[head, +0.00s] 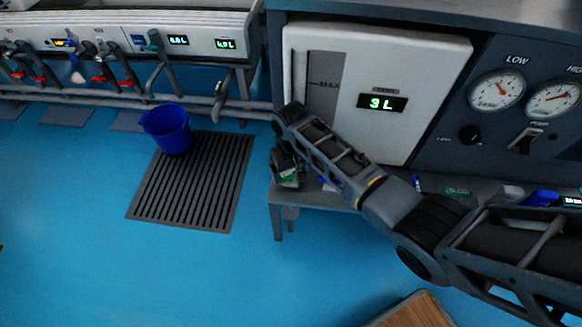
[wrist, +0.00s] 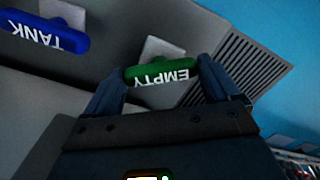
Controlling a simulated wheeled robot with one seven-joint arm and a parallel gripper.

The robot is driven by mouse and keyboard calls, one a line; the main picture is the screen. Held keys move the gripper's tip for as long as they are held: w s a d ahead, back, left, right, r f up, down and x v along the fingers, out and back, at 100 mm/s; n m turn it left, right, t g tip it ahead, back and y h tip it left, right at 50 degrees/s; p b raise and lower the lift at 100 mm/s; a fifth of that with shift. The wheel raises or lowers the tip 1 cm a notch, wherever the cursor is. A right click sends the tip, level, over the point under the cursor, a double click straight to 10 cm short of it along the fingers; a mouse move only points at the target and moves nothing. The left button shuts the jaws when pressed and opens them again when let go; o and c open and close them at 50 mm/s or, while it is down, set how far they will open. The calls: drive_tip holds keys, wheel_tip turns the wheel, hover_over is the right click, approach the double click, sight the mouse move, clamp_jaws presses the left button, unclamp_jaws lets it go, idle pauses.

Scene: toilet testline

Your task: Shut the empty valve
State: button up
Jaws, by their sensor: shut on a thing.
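The empty valve has a green handle marked EMPTY (wrist: 160,74) in the wrist view. My gripper (wrist: 162,82) is shut on this handle, with one dark finger at each end of it. In the head view my gripper (head: 287,165) is at the left end of the shelf below the white tank panel, and a bit of green shows by it. My arm hides part of the shelf there. The wrist view looks at the handle upside down, so its lettering is inverted.
A blue handle marked TANK (wrist: 45,32) is beside the green one. A blue bucket (head: 168,130) stands on a floor grate (head: 150,205) to the left. The tank display (head: 382,103) reads 3 L. Gauges (head: 497,90) are at the right. Blue floor is clear at lower left.

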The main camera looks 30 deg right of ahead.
sight(291, 173)
drive_tip(key=m+p, duration=0.1)
drive_tip(key=m, duration=0.3)
drive_tip(key=shift+r+p, duration=0.1)
drive_tip(key=shift+p, duration=0.3)
drive_tip(key=shift+w+m+p, duration=0.1)
drive_tip(key=shift+m+p, duration=0.3)
drive_tip(key=shift+m, duration=1)
drive_tip(key=o, duration=0.8)
drive_tip(key=shift+r+p, duration=1.25)
drive_tip(key=shift+r, duration=2.55)
